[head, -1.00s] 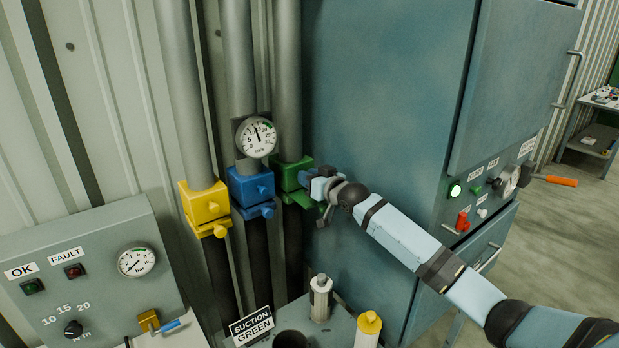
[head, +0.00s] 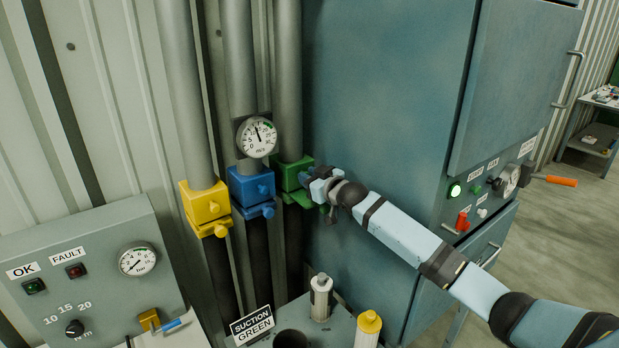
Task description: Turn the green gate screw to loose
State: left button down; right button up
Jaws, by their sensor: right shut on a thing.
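The green gate (head: 289,174) is a green block around the rightmost of three grey pipes, with a green plate sticking out below it. My right gripper (head: 307,180) is at the right side of this block, shut on the green gate screw. The screw itself is mostly hidden behind the fingers. My right arm reaches in from the lower right. My left gripper is out of the picture.
A blue gate (head: 252,186) and a yellow gate (head: 205,203) sit on the neighbouring pipes to the left. A round gauge (head: 257,137) hangs above the blue gate. A teal cabinet (head: 380,80) stands close behind my right arm. A "SUCTION GREEN" sign (head: 252,325) stands below.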

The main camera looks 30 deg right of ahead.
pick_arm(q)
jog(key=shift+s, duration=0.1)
pick_arm(e)
jog(key=o, duration=0.9)
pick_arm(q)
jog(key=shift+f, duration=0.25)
pick_arm(e)
jog(key=shift+s+f, duration=0.1)
jog(key=shift+s, duration=0.35)
pick_arm(q)
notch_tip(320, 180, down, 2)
jog(key=b, duration=0.3)
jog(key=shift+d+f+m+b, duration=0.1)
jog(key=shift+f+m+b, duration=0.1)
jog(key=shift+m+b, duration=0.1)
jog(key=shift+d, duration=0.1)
pick_arm(e)
jog(key=v, duration=1.3)
jog(key=shift+d, duration=0.1)
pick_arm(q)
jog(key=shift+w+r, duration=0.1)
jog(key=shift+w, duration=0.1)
pick_arm(e)
jog(key=shift+w, duration=0.1)
